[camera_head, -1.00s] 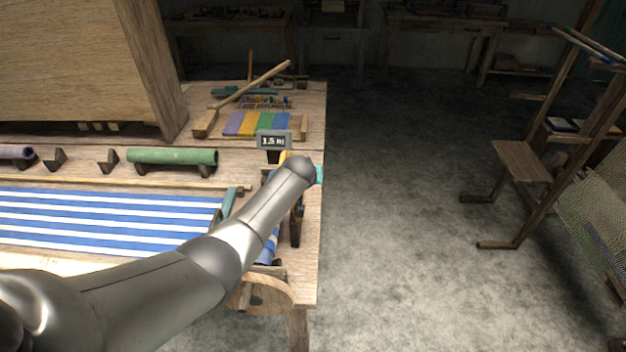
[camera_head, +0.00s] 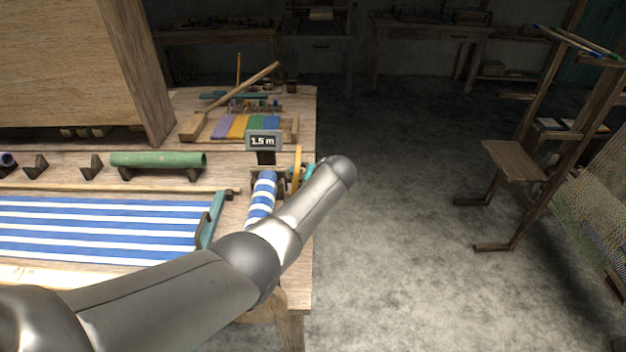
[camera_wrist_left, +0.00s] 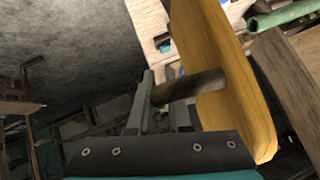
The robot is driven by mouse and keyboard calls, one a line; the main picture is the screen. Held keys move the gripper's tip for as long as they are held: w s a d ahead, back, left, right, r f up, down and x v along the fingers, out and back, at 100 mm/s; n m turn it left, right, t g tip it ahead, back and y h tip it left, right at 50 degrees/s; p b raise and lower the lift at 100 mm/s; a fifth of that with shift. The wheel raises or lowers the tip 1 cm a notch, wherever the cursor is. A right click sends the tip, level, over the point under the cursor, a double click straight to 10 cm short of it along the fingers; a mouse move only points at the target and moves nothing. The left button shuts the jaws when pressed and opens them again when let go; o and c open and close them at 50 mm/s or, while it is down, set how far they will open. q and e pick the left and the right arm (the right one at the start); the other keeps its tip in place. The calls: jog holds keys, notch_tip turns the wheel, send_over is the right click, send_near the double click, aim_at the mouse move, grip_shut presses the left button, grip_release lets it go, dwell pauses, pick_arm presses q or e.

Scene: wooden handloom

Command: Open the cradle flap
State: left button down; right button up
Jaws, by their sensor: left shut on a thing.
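The cradle flap looks to be the yellow wooden piece (camera_head: 297,166), standing at the right end of the bench beside the blue-and-white striped cloth roll (camera_head: 262,194). It fills the middle of the left wrist view as a broad yellow board (camera_wrist_left: 222,70), with a dark round peg (camera_wrist_left: 195,86) sticking out of its face. My left gripper (camera_wrist_left: 160,90) is shut on this peg, close to the board. In the head view my left forearm hides the gripper and the cradle's lower part. My right gripper is out of view.
A small display reading 1.5 m (camera_head: 264,141) stands behind the roll. Striped cloth (camera_head: 110,228) lies flat to the left, ending at a teal bar (camera_head: 214,219). A green roll (camera_head: 158,160) rests behind it. Open floor (camera_head: 400,220) lies right of the bench.

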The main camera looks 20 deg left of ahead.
pick_arm(q)
jog(key=shift+a+f, duration=0.1)
jog(key=c, duration=0.8)
grip_release()
jog(key=shift+c, duration=0.2)
jog(key=shift+s+d+r+p, duration=0.25)
jog(key=shift+r+p, duration=0.1)
jog(key=shift+r, duration=0.05)
jog(key=p+v, duration=0.3)
jog(key=v, duration=1.1)
jog(key=shift+s, duration=0.15)
